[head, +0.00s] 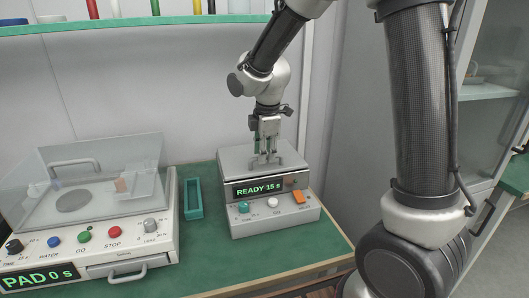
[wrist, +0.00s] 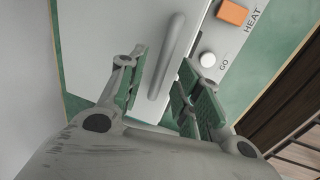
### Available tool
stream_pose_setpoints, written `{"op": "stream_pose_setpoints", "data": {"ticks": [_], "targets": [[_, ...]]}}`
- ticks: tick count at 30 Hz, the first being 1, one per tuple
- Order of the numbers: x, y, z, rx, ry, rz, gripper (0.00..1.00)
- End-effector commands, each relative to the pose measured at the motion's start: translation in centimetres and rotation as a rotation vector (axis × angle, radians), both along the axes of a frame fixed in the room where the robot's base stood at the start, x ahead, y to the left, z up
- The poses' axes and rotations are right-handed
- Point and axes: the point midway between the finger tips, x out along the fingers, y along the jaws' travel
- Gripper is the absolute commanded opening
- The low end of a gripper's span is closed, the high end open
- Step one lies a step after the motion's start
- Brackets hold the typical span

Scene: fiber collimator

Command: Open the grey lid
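The grey lid (head: 239,159) is the flat top of the box-shaped device at the centre right of the bench, and it looks shut. Its bar handle (wrist: 168,58) runs between my fingers in the wrist view. My gripper (head: 267,155) points down over the lid. In the wrist view my gripper (wrist: 160,97) is open, with green-padded fingers on either side of the handle and a gap around it. I cannot tell whether a finger touches the lid.
The device front has a display reading "READY 15 s", an orange HEAT switch (head: 299,196) and knobs. A green tray (head: 193,198) lies to its left. A polishing machine (head: 98,255) with a clear cover stands further left. A shelf (head: 150,24) hangs above.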

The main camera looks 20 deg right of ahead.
Motion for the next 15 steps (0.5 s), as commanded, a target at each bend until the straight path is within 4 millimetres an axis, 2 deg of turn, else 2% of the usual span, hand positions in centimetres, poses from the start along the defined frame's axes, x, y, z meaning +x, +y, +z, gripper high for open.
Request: {"op": "stream_pose_setpoints", "data": {"ticks": [9,15], "targets": [[0.07,0.01,-0.41,0.001,-0.001,-0.001,0.34],[0.07,0.01,-0.39,0.001,-0.001,-0.001,0.0]]}}
